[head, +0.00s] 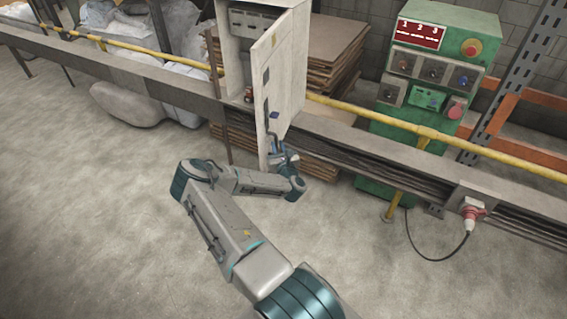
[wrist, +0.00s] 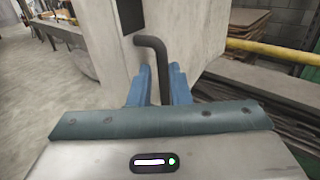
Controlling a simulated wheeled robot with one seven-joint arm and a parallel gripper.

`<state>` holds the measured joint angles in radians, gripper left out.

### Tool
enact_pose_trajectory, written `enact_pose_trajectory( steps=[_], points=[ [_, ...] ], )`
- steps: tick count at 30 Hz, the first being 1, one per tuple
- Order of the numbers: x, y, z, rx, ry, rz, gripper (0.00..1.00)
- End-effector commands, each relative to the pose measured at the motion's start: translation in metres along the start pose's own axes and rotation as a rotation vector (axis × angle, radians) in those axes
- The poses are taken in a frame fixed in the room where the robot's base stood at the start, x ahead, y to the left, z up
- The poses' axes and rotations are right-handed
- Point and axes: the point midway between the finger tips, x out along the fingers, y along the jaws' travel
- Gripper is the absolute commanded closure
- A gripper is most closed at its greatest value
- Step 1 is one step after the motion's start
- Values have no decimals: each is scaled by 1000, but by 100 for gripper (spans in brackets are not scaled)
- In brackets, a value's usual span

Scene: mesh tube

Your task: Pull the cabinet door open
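The grey cabinet (head: 229,62) stands behind the rail with its door (head: 285,62) standing well open, swung out toward me and hinged on the right. Inside, a row of switches or breakers shows near the top. A dark bent handle (wrist: 152,43) sticks out from the door face (wrist: 187,30) in the wrist view. My gripper (wrist: 161,80) has its two blue fingers on either side of the handle's lower bar and looks closed on it. In the head view my gripper (head: 283,157) is at the door's lower part, and the finger contact is too small to make out.
A yellow pipe (head: 395,126) and a grey rail run across behind my arm. A green control box (head: 432,75) stands to the right, with a plug and cable (head: 470,215) near it. Stacked boards (head: 325,55) lie behind the door.

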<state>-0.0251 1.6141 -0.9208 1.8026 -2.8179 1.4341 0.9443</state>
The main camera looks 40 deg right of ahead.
Motion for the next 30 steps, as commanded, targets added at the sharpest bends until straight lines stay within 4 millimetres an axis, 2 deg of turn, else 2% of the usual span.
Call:
enact_pose_trajectory(
  steps=[3,9,15,20,30],
  points=[
    [-25,-1,-3,-1,2,-4,83],
    [-62,-1,-2,-1,0,-4,83],
    [-86,0,-1,0,0,-2,83],
    [-93,0,0,0,-1,0,83],
    [-94,0,1,0,-1,-1,83]
  ],
)
